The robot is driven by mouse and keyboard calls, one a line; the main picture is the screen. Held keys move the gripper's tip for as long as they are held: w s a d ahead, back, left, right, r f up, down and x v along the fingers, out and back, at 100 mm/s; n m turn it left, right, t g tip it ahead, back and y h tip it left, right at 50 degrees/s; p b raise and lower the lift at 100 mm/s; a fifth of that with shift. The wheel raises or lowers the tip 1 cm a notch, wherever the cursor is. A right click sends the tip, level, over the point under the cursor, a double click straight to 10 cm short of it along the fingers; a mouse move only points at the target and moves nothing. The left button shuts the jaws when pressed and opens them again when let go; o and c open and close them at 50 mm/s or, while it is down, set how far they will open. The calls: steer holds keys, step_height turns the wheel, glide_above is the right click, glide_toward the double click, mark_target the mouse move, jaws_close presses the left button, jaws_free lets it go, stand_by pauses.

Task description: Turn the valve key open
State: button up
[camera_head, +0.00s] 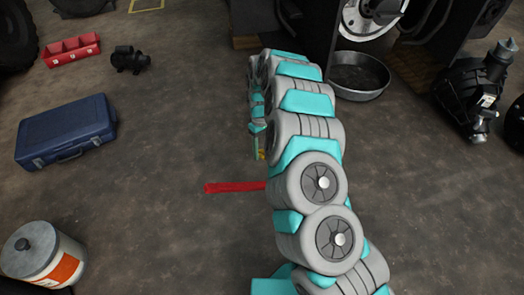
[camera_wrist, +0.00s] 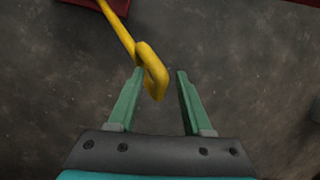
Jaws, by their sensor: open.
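The two green fingers are apart, and I cannot tell whether the left one touches the loop. The bar's other end meets a red part (camera_wrist: 112,4) at the top edge. In the head view my arm hides most of this spot; only a small yellow bit (camera_head: 261,155) shows beside it. The valve itself is not clearly visible.
A red bar (camera_head: 230,187) lies left of my arm. A blue case (camera_head: 66,132), a white canister (camera_head: 42,258) and a red bin (camera_head: 72,50) stand on the left. A metal pan (camera_head: 358,76) sits by the dark machine. Floor between case and arm is clear.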

steer(key=v, duration=0.7)
steer(key=shift+r+p, duration=0.25)
steer(key=shift+p, duration=0.2)
steer(key=shift+w+r, duration=0.1)
steer(key=s+r+p+v, duration=0.1)
steer(key=s+p+v, duration=0.2)
steer(key=v, duration=1.1)
steer(key=shift+s+p, duration=0.2)
steer(key=shift+p, duration=0.5)
steer(key=shift+d+r, duration=0.15)
